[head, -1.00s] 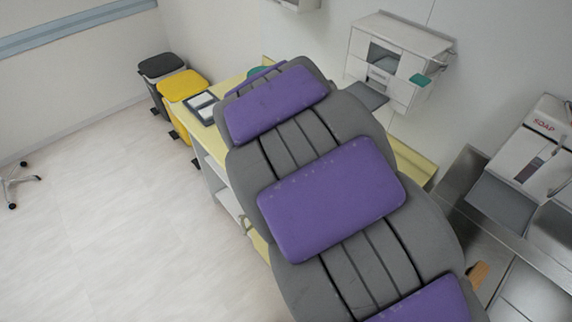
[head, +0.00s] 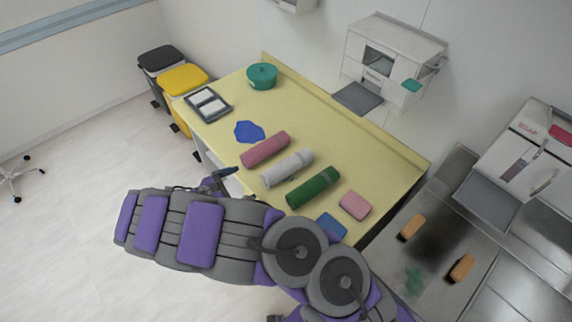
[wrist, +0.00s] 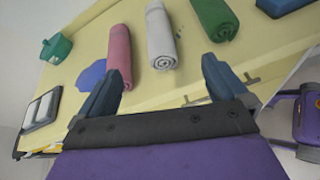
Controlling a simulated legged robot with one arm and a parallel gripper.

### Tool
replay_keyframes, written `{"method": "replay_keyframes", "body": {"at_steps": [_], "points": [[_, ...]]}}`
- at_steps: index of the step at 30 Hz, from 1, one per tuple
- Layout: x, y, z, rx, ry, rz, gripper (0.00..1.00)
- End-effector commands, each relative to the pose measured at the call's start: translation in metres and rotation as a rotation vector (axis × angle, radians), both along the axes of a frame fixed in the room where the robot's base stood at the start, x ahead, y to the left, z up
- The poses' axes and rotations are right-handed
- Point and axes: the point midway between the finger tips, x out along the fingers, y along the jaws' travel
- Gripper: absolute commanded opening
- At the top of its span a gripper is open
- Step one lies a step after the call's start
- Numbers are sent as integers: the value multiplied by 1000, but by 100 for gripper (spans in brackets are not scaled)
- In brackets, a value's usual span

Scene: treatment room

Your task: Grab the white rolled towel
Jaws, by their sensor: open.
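The white rolled towel (head: 287,168) lies on the yellow counter (head: 345,130), between a pink rolled towel (head: 265,149) and a green rolled towel (head: 313,188). In the wrist view the white rolled towel (wrist: 160,36) is beyond my fingertips, its near rolled end lined up between them. My gripper (wrist: 163,76) is open and empty, apart from the towel. In the head view my gripper (head: 222,178) is at the counter's front edge, left of the towel and partly hidden by my arm.
A blue cloth (head: 249,131), black tray (head: 208,104) and teal pot (head: 262,76) occupy the counter's far left. A pink block (head: 355,205) and a blue block (head: 331,227) lie right of the towels. A steel sink unit (head: 440,240) stands at right. Bins (head: 183,80) stand beyond the counter's left end.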

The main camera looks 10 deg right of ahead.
Motion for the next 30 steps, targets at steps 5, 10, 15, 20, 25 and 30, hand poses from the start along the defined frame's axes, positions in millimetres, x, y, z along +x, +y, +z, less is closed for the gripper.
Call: {"method": "replay_keyframes", "body": {"at_steps": [5, 10, 15, 20, 25, 30], "points": [[-1, 9, -14, -14, 20, 42, 100], [14, -11, -26, -15, 21, 40, 100], [32, -37, -39, -14, 19, 39, 100], [48, -60, -49, -14, 19, 41, 100], [58, -74, -56, -14, 19, 41, 100], [63, -81, -59, -14, 17, 42, 100]]}}
